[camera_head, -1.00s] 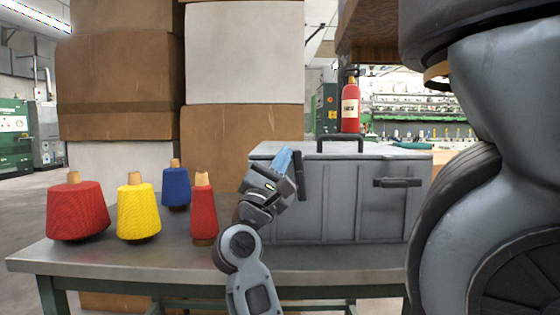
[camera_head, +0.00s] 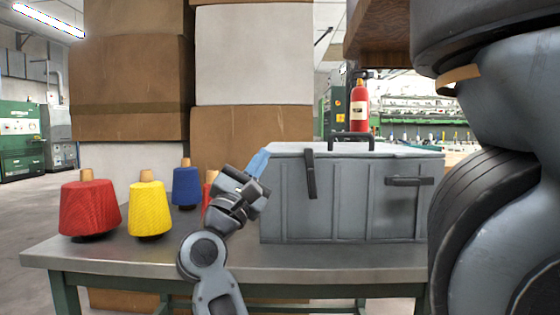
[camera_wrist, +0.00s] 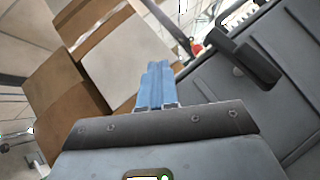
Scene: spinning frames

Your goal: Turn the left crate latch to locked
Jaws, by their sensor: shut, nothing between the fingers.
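The grey crate (camera_head: 345,200) stands on the metal table. Its left latch (camera_head: 310,173) is a black bar on the front face, close to vertical, its lower end slightly to the right. The right latch (camera_head: 409,181) lies horizontal. My gripper (camera_head: 258,163), with blue fingers, is shut and empty at the crate's left front edge, left of the left latch and apart from it. In the wrist view the shut blue fingers (camera_wrist: 156,85) point past the crate's side, and a black latch (camera_wrist: 245,58), seemingly the left one, shows to their right.
Red, yellow and blue yarn cones stand at the table's left; the yellow cone (camera_head: 150,210) is clear, while one red cone (camera_head: 209,188) is partly hidden behind my gripper. Cardboard boxes (camera_head: 255,135) are stacked behind. A black handle (camera_head: 351,136) sits on the crate lid.

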